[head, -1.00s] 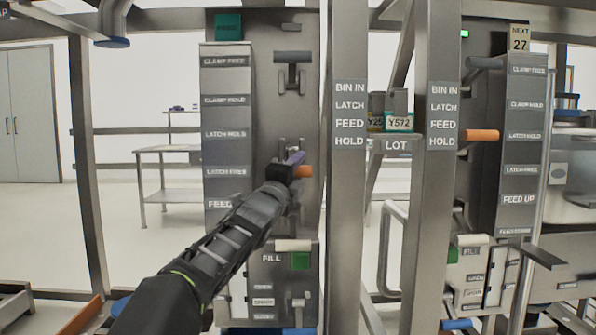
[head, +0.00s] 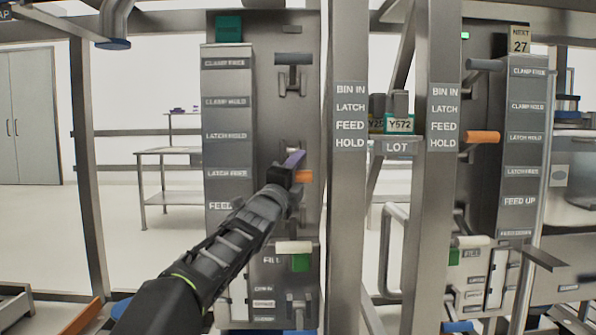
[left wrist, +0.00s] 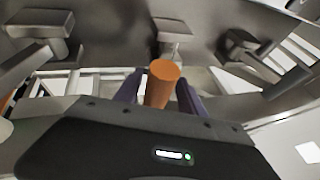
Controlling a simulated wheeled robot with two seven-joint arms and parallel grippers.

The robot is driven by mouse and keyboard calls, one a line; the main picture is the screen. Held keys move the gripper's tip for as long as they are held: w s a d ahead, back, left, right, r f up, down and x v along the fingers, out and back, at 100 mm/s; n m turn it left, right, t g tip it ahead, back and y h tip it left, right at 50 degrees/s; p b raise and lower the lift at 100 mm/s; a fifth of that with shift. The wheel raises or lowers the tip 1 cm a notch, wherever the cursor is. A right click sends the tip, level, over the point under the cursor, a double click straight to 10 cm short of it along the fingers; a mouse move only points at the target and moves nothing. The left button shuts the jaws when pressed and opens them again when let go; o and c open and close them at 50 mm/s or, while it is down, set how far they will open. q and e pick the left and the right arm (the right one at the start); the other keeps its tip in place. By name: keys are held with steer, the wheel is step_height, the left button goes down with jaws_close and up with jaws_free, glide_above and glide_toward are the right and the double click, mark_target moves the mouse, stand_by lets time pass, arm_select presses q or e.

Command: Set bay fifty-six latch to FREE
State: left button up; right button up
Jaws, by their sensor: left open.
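The latch lever with an orange grip (head: 305,176) is on the left bay's panel (head: 310,120). Its grip is about level with the LATCH FREE label (head: 227,173), below LATCH HOLD (head: 227,136). The teal tag (head: 229,28) above is too small to read. My left gripper (head: 293,170) is at this lever and partly hides it. In the left wrist view, the orange grip (left wrist: 162,84) stands between the two spread purple fingers (left wrist: 160,90), with a visible gap towards the right finger. My right gripper is not in view.
The right bay has its own orange-gripped lever (head: 481,137) level with its LATCH HOLD label, under a NEXT 27 tag (head: 520,39). Grey posts (head: 349,200) stand between the bays. Below my gripper is a white-gripped lever (head: 294,247) beside a green patch.

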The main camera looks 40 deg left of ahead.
arm_select(q)
steer(key=shift+s+d+f+b, duration=0.1)
steer(key=shift+s+f+b, duration=0.2)
steer(key=shift+s, duration=0.25)
steer(key=b+v, duration=0.2)
steer(key=v, duration=0.4)
steer(key=shift+s, duration=0.25)
steer(key=shift+d, duration=0.1)
